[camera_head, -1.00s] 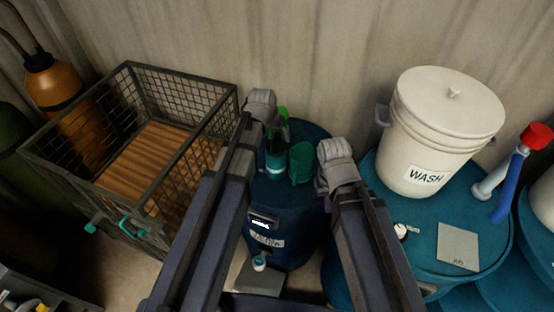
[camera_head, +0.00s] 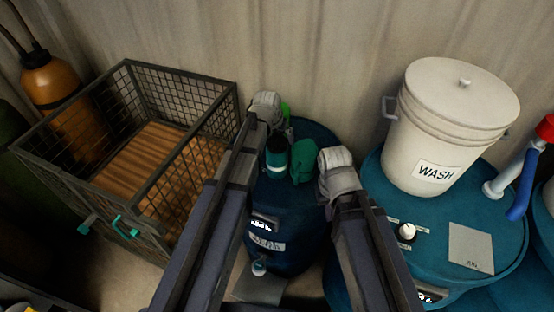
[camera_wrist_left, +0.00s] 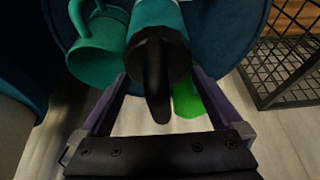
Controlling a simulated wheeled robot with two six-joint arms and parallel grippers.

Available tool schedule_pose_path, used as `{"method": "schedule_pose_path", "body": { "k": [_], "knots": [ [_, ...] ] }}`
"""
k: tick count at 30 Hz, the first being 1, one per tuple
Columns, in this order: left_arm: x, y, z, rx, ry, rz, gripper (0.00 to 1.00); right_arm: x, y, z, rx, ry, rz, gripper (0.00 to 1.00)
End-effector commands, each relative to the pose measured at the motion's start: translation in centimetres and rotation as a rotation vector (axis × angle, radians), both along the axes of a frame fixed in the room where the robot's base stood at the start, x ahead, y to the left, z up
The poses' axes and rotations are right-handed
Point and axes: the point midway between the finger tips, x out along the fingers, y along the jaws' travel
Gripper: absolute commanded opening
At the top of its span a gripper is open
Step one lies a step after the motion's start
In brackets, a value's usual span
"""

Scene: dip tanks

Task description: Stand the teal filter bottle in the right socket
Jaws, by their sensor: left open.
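The teal filter bottle (camera_head: 277,162) stands on the blue drum, its black top (camera_head: 276,141) up. It also shows at the top middle of the left wrist view (camera_wrist_left: 157,12), black end toward the camera. My left gripper (camera_wrist_left: 160,92) is open, its two dark fingers on either side below the bottle's black part; I cannot tell whether they touch it. In the head view my left gripper (camera_head: 267,108) is just behind the bottle. My right gripper (camera_head: 337,172) is right of the drum top, its fingers hidden. I cannot make out the right socket.
A wire cage (camera_head: 165,215) is at left; a white WASH bucket (camera_head: 450,130) stands on another blue drum (camera_head: 400,205) at right.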

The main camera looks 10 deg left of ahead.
Motion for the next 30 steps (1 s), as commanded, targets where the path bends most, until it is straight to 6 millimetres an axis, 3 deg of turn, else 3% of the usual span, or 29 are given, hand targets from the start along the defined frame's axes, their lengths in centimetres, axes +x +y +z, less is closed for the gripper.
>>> {"method": "schedule_pose_path", "body": {
  "k": [2,27,30],
  "knots": [
    [-0.02,0.0,0.1,0.0,0.0,0.0,1.0,-0.01,0.01,0.1,0.0,0.0,0.0,0.0],
    [-0.03,0.01,0.08,0.0,0.0,0.0,0.07,0.0,0.0,0.09,0.0,0.0,0.0,0.0],
    [-0.03,0.01,0.08,0.0,0.0,0.0,0.0,0.0,0.0,0.09,0.0,0.0,0.0,0.0]
  ]
}}
